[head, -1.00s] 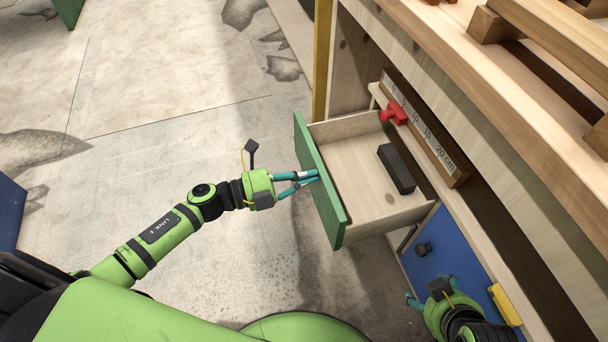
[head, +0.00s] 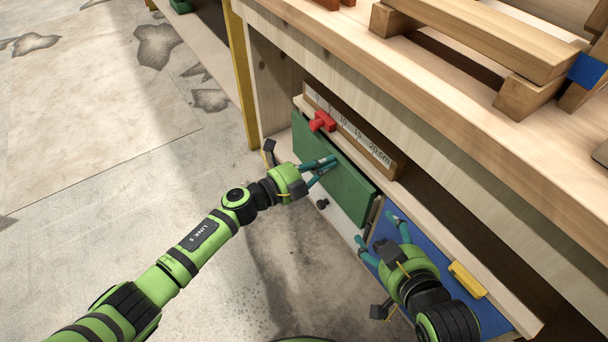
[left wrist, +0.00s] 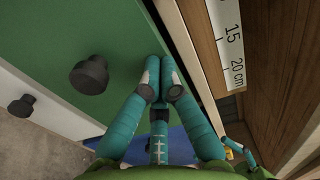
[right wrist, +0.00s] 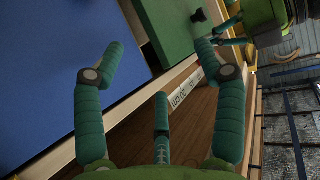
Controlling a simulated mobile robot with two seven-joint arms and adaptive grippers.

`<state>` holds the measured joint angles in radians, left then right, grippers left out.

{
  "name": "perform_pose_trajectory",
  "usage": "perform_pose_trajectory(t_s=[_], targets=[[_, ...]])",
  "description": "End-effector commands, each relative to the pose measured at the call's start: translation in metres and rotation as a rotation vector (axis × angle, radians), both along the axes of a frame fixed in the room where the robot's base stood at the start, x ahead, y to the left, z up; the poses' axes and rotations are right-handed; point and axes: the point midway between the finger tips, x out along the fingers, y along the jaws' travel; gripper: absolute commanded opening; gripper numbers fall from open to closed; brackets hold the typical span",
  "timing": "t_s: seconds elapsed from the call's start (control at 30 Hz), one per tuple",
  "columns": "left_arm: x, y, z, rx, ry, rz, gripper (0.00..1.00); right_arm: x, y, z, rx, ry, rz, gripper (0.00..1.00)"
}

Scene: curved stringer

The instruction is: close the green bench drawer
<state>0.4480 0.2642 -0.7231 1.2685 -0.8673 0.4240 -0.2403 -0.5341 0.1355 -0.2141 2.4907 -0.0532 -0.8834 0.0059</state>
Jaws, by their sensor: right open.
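The green drawer front (head: 345,182) stands against the bench, and the drawer's inside no longer shows. I cannot tell whether it is fully flush. Its black knob (left wrist: 88,75) shows in the left wrist view. My left gripper (head: 331,165) is at the green front near its upper edge, apparently touching it. In the left wrist view its fingertips (left wrist: 159,82) meet with nothing between them. My right gripper (head: 376,229) is open and empty in front of the blue front (head: 440,268), right of the drawer. The green front also shows in the right wrist view (right wrist: 168,28).
A red clamp-like piece (head: 322,122) and a ruler board (head: 350,130) sit just above the drawer. A white front (head: 345,222) with a dark knob lies below it. A yellow handle (head: 467,280) is on the blue front. Wooden pieces (head: 470,40) lie on the benchtop. Floor at left is clear.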

Motion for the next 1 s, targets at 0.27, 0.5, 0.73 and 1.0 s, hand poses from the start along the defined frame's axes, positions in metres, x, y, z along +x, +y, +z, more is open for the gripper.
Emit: perform_pose_trajectory(t_s=[0.27, 0.5, 0.73, 1.0], targets=[[0.013, -0.019, -0.001, -0.001, 0.001, 0.001, 0.00, 0.016, 0.014, 0.034, 0.042, -0.195, 0.029, 0.71], [0.015, -0.022, 0.001, -0.001, -0.001, 0.002, 0.00, 0.018, 0.016, 0.040, 0.049, -0.224, 0.034, 0.71], [0.016, -0.023, 0.002, -0.003, -0.003, 0.003, 0.00, 0.018, 0.016, 0.040, 0.050, -0.223, 0.033, 0.71], [0.016, -0.010, 0.002, -0.001, -0.003, 0.002, 0.00, 0.017, 0.015, 0.037, 0.043, -0.198, 0.030, 0.71]])
